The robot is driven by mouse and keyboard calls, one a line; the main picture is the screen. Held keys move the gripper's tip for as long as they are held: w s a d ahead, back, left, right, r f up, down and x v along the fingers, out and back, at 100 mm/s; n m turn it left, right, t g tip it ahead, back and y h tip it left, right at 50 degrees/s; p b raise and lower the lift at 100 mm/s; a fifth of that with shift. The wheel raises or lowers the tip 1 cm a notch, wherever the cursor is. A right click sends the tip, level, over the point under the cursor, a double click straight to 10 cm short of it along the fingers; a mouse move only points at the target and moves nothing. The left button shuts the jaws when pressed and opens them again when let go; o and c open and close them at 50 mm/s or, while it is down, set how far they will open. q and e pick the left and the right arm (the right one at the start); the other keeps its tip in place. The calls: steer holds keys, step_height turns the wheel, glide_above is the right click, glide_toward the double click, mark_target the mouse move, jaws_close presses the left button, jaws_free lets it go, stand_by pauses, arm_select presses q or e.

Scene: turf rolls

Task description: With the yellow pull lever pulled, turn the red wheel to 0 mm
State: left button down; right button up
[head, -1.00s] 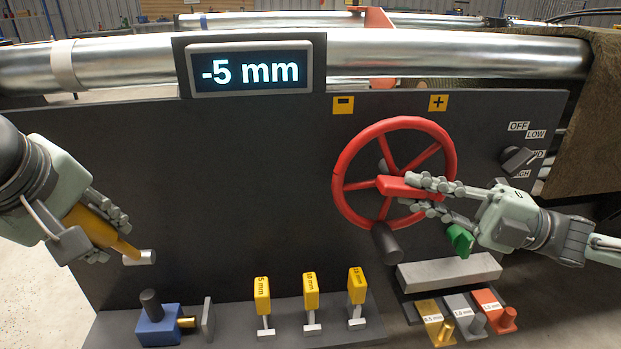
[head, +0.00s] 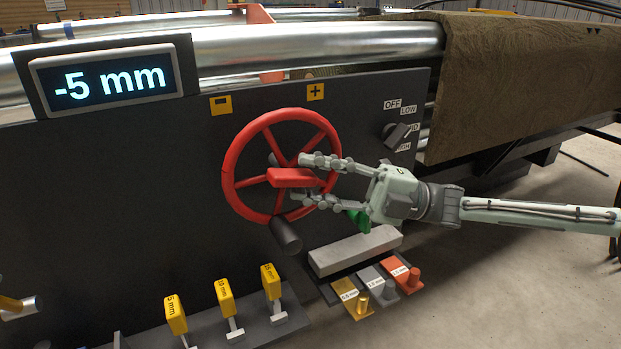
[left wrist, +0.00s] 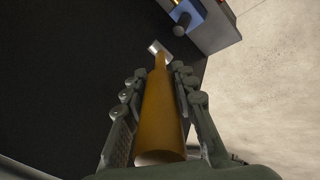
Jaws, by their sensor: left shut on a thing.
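The red wheel (head: 232,190) stands on the dark panel in the head view, with a red bar (head: 290,178) across its middle. My right gripper (head: 300,181) has its fingers spread above and below that bar; the lower finger looks apart from it. The display (head: 110,82) reads -5 mm. The yellow pull lever (left wrist: 159,115) lies between the fingers of my left gripper (left wrist: 161,72) in the left wrist view, and the gripper is shut on it. Only the lever's end shows in the head view (head: 10,304), at the left edge.
Yellow minus (head: 221,105) and plus (head: 316,92) signs sit above the wheel. A dark cylinder (head: 286,236) sticks out below it. A selector knob (head: 400,135) is at right.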

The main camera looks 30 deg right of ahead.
steer(key=shift+f, duration=0.1)
steer(key=v, duration=1.1)
steer(key=shift+s+d, duration=0.25)
steer(key=shift+d, duration=0.1)
steer(key=shift+s, duration=2.5)
steer(key=shift+d+f+b, duration=0.1)
steer(key=shift+f+b, duration=0.3)
steer(key=shift+f, duration=0.1)
steer(key=shift+o, duration=0.6)
